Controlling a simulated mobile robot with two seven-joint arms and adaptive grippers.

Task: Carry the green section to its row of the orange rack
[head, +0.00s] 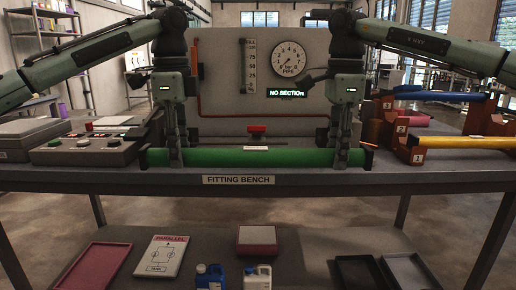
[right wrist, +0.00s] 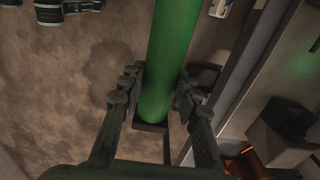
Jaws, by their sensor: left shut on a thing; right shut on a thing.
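The green section (head: 250,157) is a long green pipe with dark ends, lying level along the front edge of the fitting bench in the head view. My left gripper (head: 175,160) is shut on it near its left end. My right gripper (head: 341,160) is shut on it near its right end. In the right wrist view the green section (right wrist: 172,60) runs between the fingers of my right gripper (right wrist: 158,95). The orange rack (head: 398,150) stands at the right, with numbered steps. A yellow section lies at step 1 and a blue one higher at the back.
The fitting bench (head: 260,181) has a gauge panel (head: 225,75) behind, reading "NO SECTION". A button box (head: 85,148) sits at the left. The yellow section (head: 470,142) and blue section (head: 440,96) extend right. Trays and jugs stand on the shelf below.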

